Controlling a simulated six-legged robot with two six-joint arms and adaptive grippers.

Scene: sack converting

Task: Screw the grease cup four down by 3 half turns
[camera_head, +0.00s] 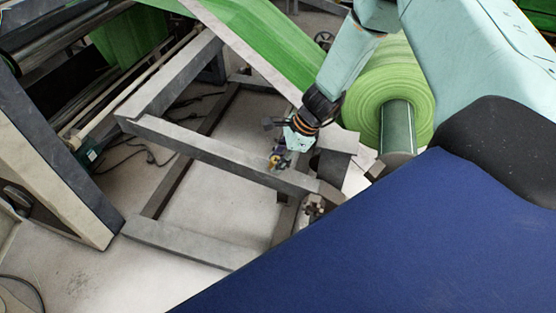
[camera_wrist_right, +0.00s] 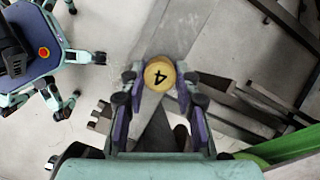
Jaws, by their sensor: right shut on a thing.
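The grease cup four (camera_wrist_right: 159,75) is a round brass-coloured cap marked with a black 4. It sits between the fingertips of my right gripper (camera_wrist_right: 158,84) in the right wrist view, and the gripper is shut on it. In the head view the right gripper (camera_head: 290,149) reaches down to the grey frame, with a small brass-coloured piece of the grease cup (camera_head: 276,161) showing at its tips. The cup's lower part and its thread are hidden. My left gripper shows in neither view.
The grey metal frame (camera_head: 215,150) spans the middle, with open floor between its beams. A green web (camera_head: 262,42) runs down from the upper left. Cables lie on the floor at left.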

